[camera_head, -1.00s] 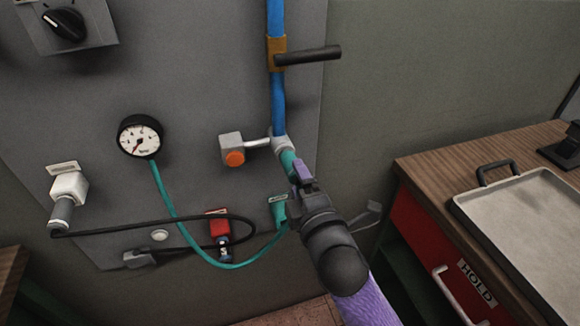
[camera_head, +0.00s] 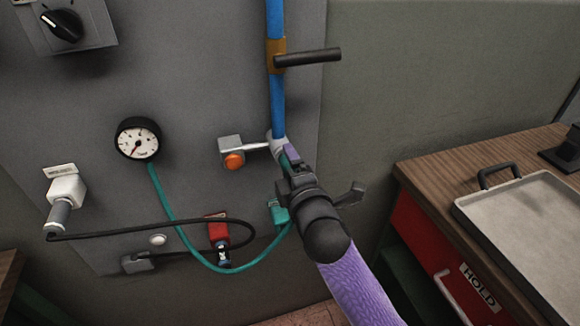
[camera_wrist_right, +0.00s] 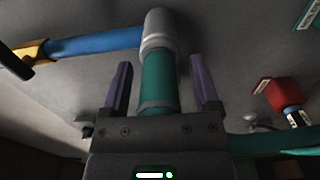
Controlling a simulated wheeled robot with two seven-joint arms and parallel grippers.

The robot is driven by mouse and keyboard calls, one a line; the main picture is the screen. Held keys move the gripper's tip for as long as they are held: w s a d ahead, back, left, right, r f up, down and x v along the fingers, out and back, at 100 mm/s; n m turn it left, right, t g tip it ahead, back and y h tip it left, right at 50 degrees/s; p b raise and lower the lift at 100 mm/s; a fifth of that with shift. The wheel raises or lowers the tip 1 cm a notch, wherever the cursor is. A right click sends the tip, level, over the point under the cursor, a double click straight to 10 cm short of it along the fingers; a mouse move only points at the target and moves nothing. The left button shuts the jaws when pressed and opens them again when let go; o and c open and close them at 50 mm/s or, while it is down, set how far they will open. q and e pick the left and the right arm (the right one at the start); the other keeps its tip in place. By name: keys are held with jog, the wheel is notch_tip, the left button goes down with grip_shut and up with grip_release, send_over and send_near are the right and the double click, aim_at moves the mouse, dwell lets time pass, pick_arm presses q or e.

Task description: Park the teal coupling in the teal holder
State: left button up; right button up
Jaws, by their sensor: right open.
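The teal coupling (camera_wrist_right: 158,82) sits at the grey fitting (camera_wrist_right: 158,30) at the lower end of the blue pipe; in the head view it is mostly hidden by my gripper. My right gripper (camera_head: 291,160) reaches up to it. In the right wrist view the purple fingers (camera_wrist_right: 161,85) stand open on either side of the coupling, with gaps visible on both sides. The teal holder (camera_head: 279,214) is on the panel just below and left of the gripper, partly covered by it. My left gripper is out of view.
A teal hose (camera_head: 168,209) loops from the gauge (camera_head: 138,139) to behind my gripper. A red holder (camera_head: 218,230) and black hose (camera_head: 110,233) are lower left. A tray (camera_head: 530,220) sits on the right cabinet.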

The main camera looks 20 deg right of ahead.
jog(key=shift+r+p, duration=0.1)
jog(key=shift+p, duration=0.3)
dwell(0.5)
grip_shut()
dwell(0.4)
jog(key=shift+s+p, duration=0.7)
jog(key=shift+s, duration=0.75)
jog(key=shift+s+d+p, duration=0.1)
jog(key=shift+s+p, duration=0.35)
jog(key=shift+s, duration=1.05)
